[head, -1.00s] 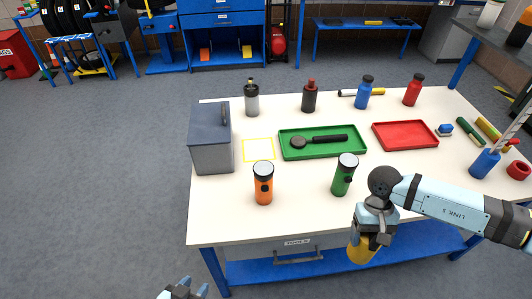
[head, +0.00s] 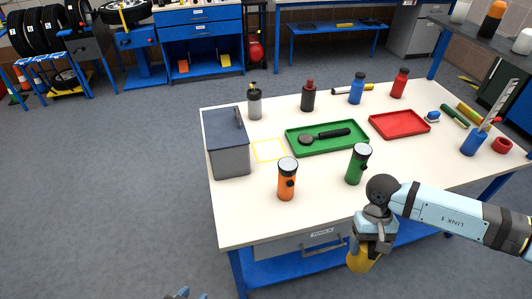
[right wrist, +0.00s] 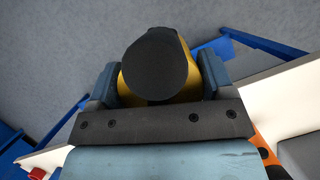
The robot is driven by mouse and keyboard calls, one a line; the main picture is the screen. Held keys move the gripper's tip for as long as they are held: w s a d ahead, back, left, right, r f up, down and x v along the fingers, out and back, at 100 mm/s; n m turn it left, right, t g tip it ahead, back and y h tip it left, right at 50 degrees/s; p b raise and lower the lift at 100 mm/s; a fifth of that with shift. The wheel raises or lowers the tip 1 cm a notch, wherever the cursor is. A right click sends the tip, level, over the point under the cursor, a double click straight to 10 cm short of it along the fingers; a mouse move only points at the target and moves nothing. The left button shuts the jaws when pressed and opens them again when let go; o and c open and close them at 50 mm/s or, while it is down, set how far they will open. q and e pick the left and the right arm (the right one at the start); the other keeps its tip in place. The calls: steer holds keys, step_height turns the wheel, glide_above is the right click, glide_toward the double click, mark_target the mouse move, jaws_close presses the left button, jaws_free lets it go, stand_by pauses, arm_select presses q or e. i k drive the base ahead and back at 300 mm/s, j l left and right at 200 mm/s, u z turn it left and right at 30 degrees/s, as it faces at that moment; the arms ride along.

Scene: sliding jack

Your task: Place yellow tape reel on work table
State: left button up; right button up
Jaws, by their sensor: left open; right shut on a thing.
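The white-topped work table (head: 325,195) fills the middle of the head view. My right gripper (head: 371,240) is shut on a yellow object (head: 360,262), held in front of the table's near edge and below its top. In the right wrist view the yellow object (right wrist: 155,62) shows a dark round end between the fingers of my right gripper (right wrist: 158,82). I cannot tell from its shape whether it is a tape reel. A yellow square outline (head: 269,151) on the tabletop is empty. My left gripper (head: 186,294) is open, with only its tips at the bottom edge.
A grey box (head: 228,150) stands left of the outline, a green tray (head: 360,143) with a dark tool right of it. An orange torch (head: 286,183) and a green torch (head: 356,168) stand near the front. Bottles line the back; a red tray (head: 400,125) is farther right.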

mark_target(269, 151)
steer(key=j+z, duration=0.1)
steer(key=j, duration=0.35)
steer(key=k+j+z, duration=0.15)
steer(key=j, duration=0.25)
steer(key=k+j+z, duration=0.1)
steer(key=j+z, duration=0.15)
steer(key=j, duration=0.65)
steer(key=i+j+z, duration=0.1)
steer(key=j+z, duration=0.25)
steer(key=j, duration=0.55)
steer(key=i+j+z, duration=0.15)
steer(key=j, duration=0.3)
steer(key=j+z, duration=0.1)
steer(key=j, duration=0.3)
steer(key=i+j+z, duration=0.1)
steer(key=j, duration=0.25)
steer(key=i+j, duration=0.15)
steer(key=j, duration=0.2)
steer(key=i+j+z, duration=0.15)
steer(key=j, duration=0.2)
steer(key=i+j+z, duration=0.1)
steer(key=j, duration=0.25)
steer(key=i+j+z, duration=0.1)
steer(key=j, duration=0.25)
